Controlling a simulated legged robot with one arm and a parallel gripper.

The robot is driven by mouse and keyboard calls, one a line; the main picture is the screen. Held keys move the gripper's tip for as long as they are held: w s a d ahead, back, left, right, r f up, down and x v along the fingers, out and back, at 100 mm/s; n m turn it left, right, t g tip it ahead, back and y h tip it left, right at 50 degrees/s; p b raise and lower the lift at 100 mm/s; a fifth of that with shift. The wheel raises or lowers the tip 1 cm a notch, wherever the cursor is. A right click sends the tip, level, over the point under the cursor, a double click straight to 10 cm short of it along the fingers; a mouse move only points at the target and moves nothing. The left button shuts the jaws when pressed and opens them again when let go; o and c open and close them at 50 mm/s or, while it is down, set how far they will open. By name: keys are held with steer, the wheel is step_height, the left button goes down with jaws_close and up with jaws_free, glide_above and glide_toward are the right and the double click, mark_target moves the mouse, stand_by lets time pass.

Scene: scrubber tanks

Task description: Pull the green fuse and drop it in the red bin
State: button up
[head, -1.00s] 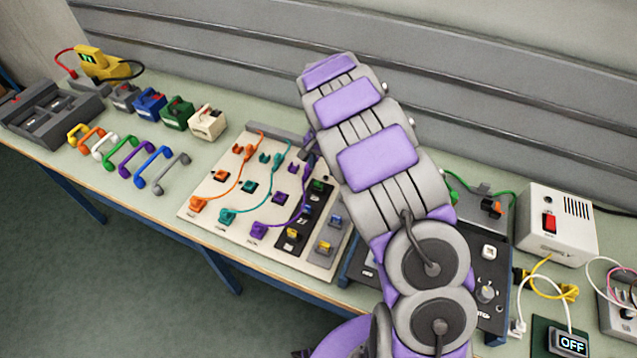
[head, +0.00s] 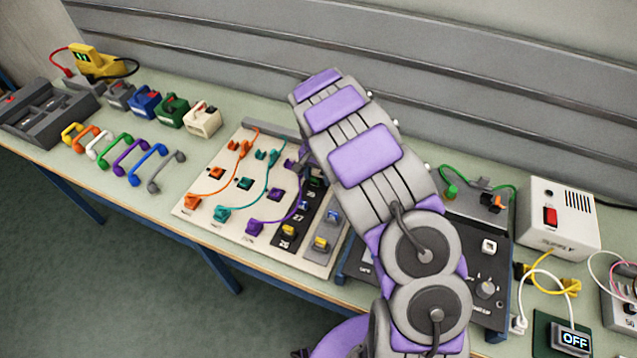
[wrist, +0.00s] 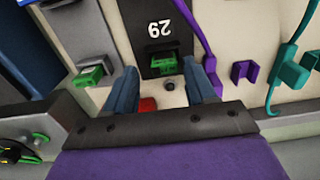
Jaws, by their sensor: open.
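In the wrist view my gripper (wrist: 168,70) is open, one dark blue finger on each side of the lower end of a black strip marked 29. A green fuse (wrist: 165,65) sits in that strip, between and slightly beyond the fingertips; I see no contact. A second green piece (wrist: 90,75) sits on a grey strip to the left, outside the fingers. In the head view my arm hides most of the gripper and the far end of the black strip (head: 293,222). I cannot make out a red bin in either view.
The sloped cream panel (head: 215,160) carries orange, teal and purple plugs with cables. A yellow fuse (head: 288,230) sits on the black strip. Coloured handles and blocks stand to the left. A white supply box (head: 557,220) stands right. A grey ribbed wall is behind.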

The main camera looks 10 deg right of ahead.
steer(key=shift+a+f, duration=0.85)
steer(key=shift+f, duration=0.25)
steer(key=shift+d, duration=0.65)
steer(key=shift+w+a, duration=0.15)
steer(key=shift+a, duration=0.5)
steer(key=shift+d, duration=0.3)
steer(key=shift+d, duration=0.1)
jaws_close()
steer(key=o, duration=0.6)
jaws_free()
steer(key=shift+c, duration=0.2)
steer(key=shift+r+p, duration=0.15)
steer(key=shift+p, duration=0.15)
